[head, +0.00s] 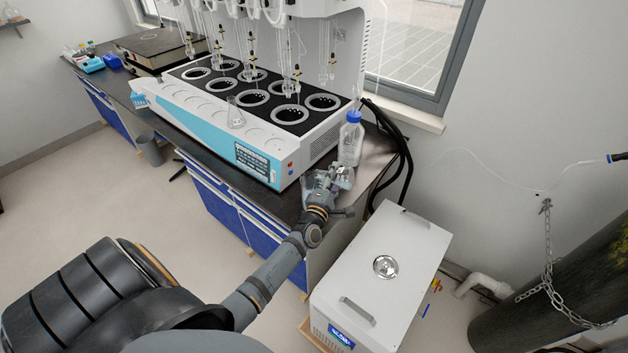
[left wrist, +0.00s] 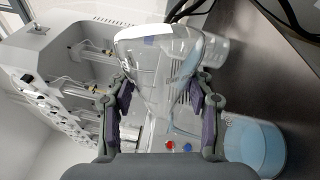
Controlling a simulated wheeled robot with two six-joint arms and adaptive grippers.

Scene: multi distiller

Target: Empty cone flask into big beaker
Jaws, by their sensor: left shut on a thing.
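My left gripper (head: 328,185) is over the right end of the bench, just in front of the distiller. In the left wrist view, its fingers (left wrist: 163,100) are shut on the clear glass cone flask (left wrist: 150,68). The flask's wide end points away from the palm and its narrow part lies toward it, so it looks tipped over. Any liquid in it is hard to make out. A big beaker (left wrist: 256,145) with pale blue content stands at the lower right of the wrist view, beside the right finger and apart from it. My right gripper is not in view.
A blue-capped clear bottle (head: 351,138) stands on the bench just beyond the gripper. The white distiller (head: 275,145) is to its left, with another small flask (head: 236,114) on its deck. A white chiller box (head: 385,285) stands on the floor at right, with black hoses (head: 403,150) behind.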

